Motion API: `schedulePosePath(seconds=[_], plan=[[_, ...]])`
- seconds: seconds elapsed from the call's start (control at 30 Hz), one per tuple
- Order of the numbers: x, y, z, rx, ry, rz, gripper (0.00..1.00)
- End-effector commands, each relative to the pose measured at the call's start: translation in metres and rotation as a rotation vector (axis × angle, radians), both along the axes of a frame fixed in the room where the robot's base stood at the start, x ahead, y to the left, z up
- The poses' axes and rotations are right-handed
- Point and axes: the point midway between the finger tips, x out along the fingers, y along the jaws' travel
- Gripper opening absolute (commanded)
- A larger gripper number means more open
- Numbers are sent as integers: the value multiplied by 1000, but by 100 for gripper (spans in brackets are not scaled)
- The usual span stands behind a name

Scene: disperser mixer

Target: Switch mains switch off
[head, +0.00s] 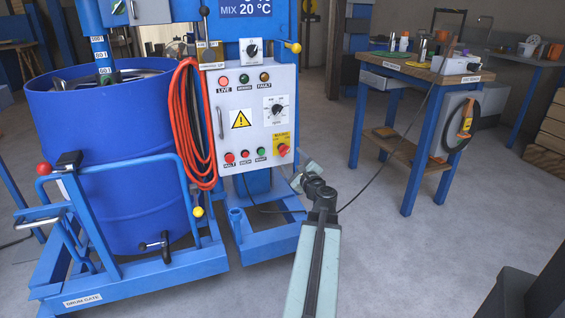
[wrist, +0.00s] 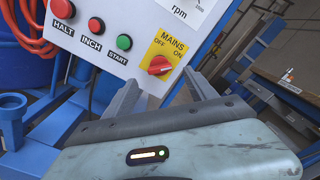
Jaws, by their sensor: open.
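The mains switch (head: 283,149) is a red rotary knob on a yellow plate at the lower right of the grey control panel (head: 236,108). In the wrist view, the red knob (wrist: 159,65) sits below the words MAINS, OFF and ON, with OFF on the left and ON on the right. Its handle looks roughly crosswise; I cannot tell surely which mark it points to. My gripper (wrist: 160,80) is open and empty, its two fingers pointing toward the panel on either side of the knob in the picture, apparently short of it. In the head view my gripper (head: 301,176) is just below right of the switch.
Halt (wrist: 63,9), inch (wrist: 96,25) and start (wrist: 124,42) buttons lie left of the switch. An orange hose (head: 187,125) hangs beside the panel. A blue drum (head: 104,150) stands left. A workbench (head: 425,68) is at right, with open floor between.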

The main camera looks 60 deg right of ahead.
Motion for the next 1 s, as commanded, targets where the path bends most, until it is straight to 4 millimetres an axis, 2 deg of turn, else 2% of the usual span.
schedulePosePath(seconds=[0.17,0.53,0.8,0.83,0.87,1.0], plan=[[9,-6,2,-2,3,3,65],[60,-44,1,-3,4,4,65],[64,-45,1,-4,5,3,65],[64,-46,1,-4,5,3,63],[64,-46,1,-4,5,3,54],[63,-46,1,-4,5,3,15]])
